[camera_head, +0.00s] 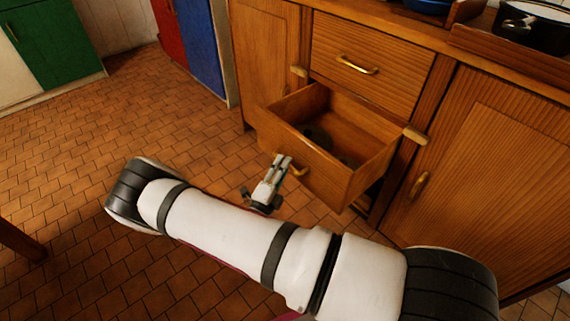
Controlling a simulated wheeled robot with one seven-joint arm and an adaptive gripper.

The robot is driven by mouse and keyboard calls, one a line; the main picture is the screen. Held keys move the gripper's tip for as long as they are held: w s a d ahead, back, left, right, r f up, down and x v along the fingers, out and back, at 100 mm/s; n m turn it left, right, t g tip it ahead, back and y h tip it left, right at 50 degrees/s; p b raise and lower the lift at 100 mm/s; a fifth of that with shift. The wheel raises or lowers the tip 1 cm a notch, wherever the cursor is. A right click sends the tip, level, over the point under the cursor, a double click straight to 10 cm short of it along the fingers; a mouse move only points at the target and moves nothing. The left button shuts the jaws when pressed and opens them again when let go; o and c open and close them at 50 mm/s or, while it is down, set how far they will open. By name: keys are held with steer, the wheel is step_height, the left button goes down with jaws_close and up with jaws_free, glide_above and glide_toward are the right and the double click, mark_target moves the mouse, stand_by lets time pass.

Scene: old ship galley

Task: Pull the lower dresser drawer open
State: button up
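The lower dresser drawer (325,178) stands pulled out from the wooden dresser (439,92), below a closed upper drawer (366,72) with a brass handle. Its inside shows, with dark round things (318,134) lying in it, partly hidden by its front and side. My gripper (283,163) is at the drawer's front, with its fingertips at the left part of the brass handle (297,169). The fingers look close together at the handle, but the view is too small to tell whether they are shut on it.
A closed door with a brass handle (419,185) is right of the drawer. A pot (533,27) stands on the dresser top. Blue (199,45) and green (50,45) cabinets stand at the back left. The tiled floor (60,150) at left is mostly clear.

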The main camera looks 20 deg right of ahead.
steer(key=v, duration=1)
steer(key=shift+s+f, duration=0.1)
steer(key=s+d+r+m+g+y, duration=0.1)
steer(key=s+d+r+m+g, duration=0.2)
steer(key=r+m+g, duration=0.45)
steer(key=s+d+r+m+g, duration=0.3)
steer(key=s+r+m+g, duration=0.1)
steer(key=r+m, duration=0.6)
steer(key=s+d+r+m+g+y, duration=0.1)
steer(key=s+d+r+m+g, duration=0.2)
steer(key=r+m+g, duration=0.45)
steer(key=s+a+r+m+t+y, duration=0.1)
steer(key=s+r+m+t+y, duration=0.1)
steer(key=s+r+m+y, duration=0.4)
steer(key=s+a+r+m+t+y, duration=0.1)
steer(key=s+a+m+t+y, duration=0.15)
steer(key=s+m, duration=0.6)
steer(key=s+a+r+m+t+y, duration=0.1)
steer(key=s+r+m+y, duration=0.3)
steer(key=s+m, duration=0.3)
step_height(320, 180, up, 30)
steer(key=n+t+p, duration=0.1)
steer(key=t+p, duration=0.3)
steer(key=p, duration=2.4)
steer(key=shift+s+d, duration=0.45)
steer(key=shift+s, duration=0.05)
